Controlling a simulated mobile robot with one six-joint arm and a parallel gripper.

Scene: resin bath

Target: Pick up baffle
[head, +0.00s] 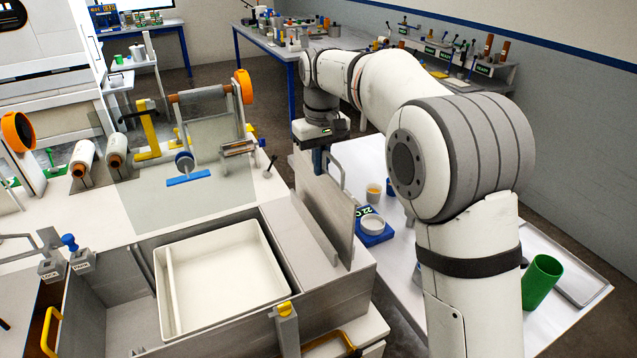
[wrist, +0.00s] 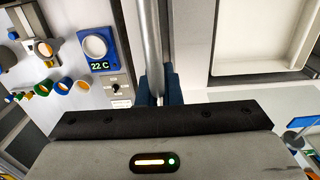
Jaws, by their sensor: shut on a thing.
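The baffle looks to be the upright grey metal plate (head: 325,215) with a loop handle at its top, at the right end of the metal bath (head: 330,285). My gripper (head: 319,165) is at the plate's top edge with its blue fingers pointing down. In the wrist view, the blue fingers (wrist: 159,88) are shut on a grey metal bar (wrist: 148,40), which looks like the baffle's handle or top edge. Whether the plate's lower edge is clear of the bath is hard to tell.
A white tray (head: 225,275) sits in the bath, left of the plate. On the white table to the right stand a blue 22 C unit (head: 375,238) with a round dish, a small yellow-topped cup (head: 374,193) and a green cup (head: 541,280). A roller frame (head: 210,135) stands behind the bath.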

